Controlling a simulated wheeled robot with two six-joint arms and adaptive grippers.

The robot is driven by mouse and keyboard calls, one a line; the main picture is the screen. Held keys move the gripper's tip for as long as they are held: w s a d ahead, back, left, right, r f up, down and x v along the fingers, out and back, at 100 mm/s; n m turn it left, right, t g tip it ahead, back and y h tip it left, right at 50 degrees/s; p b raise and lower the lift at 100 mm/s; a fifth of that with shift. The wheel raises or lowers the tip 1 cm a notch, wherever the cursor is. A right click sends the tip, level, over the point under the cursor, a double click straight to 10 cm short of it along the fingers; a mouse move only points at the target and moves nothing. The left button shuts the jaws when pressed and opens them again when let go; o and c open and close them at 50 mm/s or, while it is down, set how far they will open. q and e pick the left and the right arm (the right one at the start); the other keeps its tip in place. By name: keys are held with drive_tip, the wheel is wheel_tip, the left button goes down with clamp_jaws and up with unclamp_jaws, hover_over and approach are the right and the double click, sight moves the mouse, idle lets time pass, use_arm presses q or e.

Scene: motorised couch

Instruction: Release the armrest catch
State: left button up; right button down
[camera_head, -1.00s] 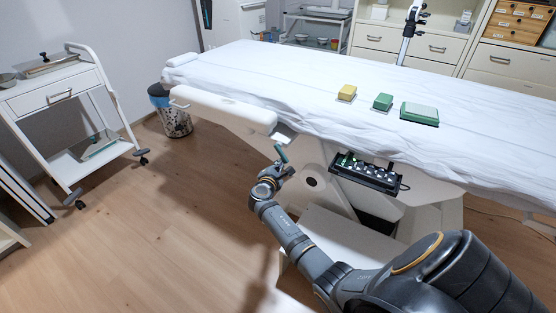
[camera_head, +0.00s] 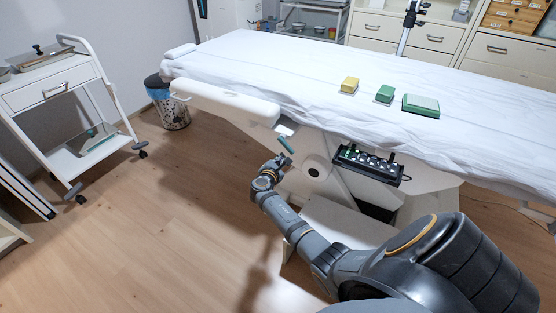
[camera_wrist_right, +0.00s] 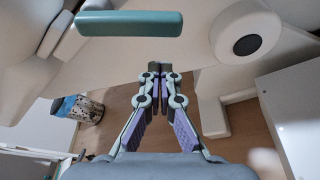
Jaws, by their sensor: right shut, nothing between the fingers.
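The couch's white armrest (camera_head: 225,100) runs along the near left side of the couch. A green catch lever (camera_head: 286,145) sits tilted below the armrest's right end. In the right wrist view the lever (camera_wrist_right: 130,24) lies nearly level across the top, beyond the fingertips. My right gripper (camera_head: 282,162) is just below the lever. In the wrist view the right gripper's fingers (camera_wrist_right: 160,68) are shut together with nothing between them, and a gap shows between the tips and the lever. My left gripper is not in view.
A black control box (camera_head: 369,164) hangs on the couch side, right of the gripper. A round dark-centred knob (camera_wrist_right: 246,45) is right of the lever. Green and yellow blocks lie on the couch (camera_head: 240,58). A bin (camera_head: 170,104) and trolley (camera_head: 60,95) stand left. Floor is clear between.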

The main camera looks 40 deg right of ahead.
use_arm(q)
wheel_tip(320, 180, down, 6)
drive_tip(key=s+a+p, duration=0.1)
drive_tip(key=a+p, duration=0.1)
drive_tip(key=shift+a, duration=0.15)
use_arm(e)
drive_tip(key=v, duration=0.9)
drive_tip(key=shift+a+f, duration=0.25)
drive_tip(key=shift+a, duration=0.2)
